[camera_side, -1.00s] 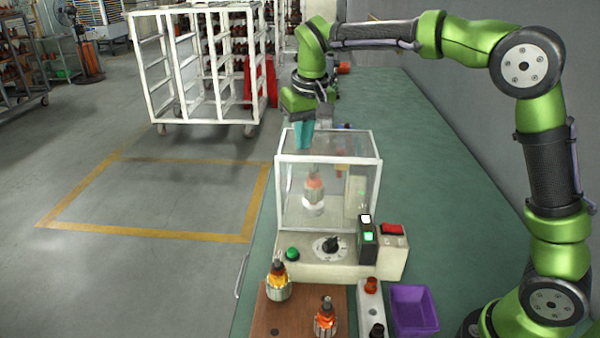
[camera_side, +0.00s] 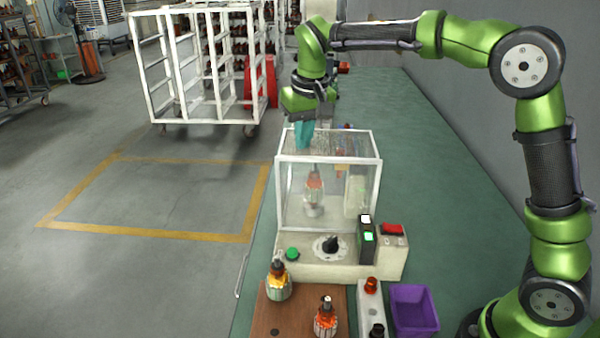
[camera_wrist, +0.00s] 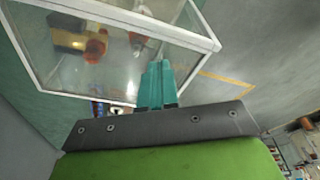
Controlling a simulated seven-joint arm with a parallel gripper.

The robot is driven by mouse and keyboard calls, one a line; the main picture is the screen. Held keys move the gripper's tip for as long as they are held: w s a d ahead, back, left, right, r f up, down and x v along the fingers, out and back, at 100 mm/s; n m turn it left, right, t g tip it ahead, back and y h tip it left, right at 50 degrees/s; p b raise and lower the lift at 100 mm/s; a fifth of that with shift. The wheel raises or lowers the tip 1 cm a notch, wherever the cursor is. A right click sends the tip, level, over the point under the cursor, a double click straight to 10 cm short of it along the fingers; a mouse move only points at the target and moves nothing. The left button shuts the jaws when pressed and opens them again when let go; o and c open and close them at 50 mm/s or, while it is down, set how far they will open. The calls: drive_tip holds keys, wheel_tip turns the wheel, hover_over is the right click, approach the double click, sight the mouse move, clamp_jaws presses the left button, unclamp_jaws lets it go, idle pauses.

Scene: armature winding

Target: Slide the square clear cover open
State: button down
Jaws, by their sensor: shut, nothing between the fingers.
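The square clear cover (camera_side: 292,205) has white edges and stands over the winding machine (camera_side: 315,262), with an armature (camera_side: 314,195) visible inside it. It also shows in the wrist view (camera_wrist: 75,70), with the armature and an orange part blurred behind the clear panel. My gripper (camera_side: 303,147) has teal fingers and is shut and empty. It points down at the far left top edge of the cover. In the wrist view the fingertips (camera_wrist: 157,68) lie close beside the cover's white frame; I cannot tell whether they touch it.
In front stand a green button, a dial (camera_side: 330,245) and a red switch (camera_side: 392,229). The green bench (camera_side: 440,190) is clear to the right of the cover.

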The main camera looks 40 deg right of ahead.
idle(0.3)
drive_tip(key=shift+w+v, duration=0.15)
drive_tip(key=shift+v, duration=0.7)
drive_tip(key=shift+w+v, duration=0.1)
drive_tip(key=shift+v, duration=0.75)
drive_tip(key=v, duration=0.4)
drive_tip(key=shift+a+r, duration=0.15)
drive_tip(key=shift+a, duration=0.25)
